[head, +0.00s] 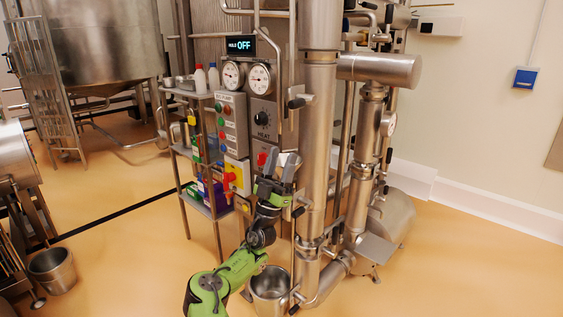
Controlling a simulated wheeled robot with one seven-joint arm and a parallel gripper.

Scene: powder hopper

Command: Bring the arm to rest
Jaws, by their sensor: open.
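My green arm reaches up from the bottom of the head view. My gripper (282,170) is at its end, in front of the lower part of the control panel and just left of the tall steel pipe (318,120). Its two grey fingers point up and stand apart, with nothing seen between them. I cannot tell whether it touches the panel or the pipe. The arm hides part of the panel's lower edge.
A button box (230,122), a HEAT dial box (264,122) and a display reading OFF (240,46) are behind the gripper. A steel bucket (270,286) stands by the pipe's foot. A shelf rack (200,152) is to the left. Floor at right is clear.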

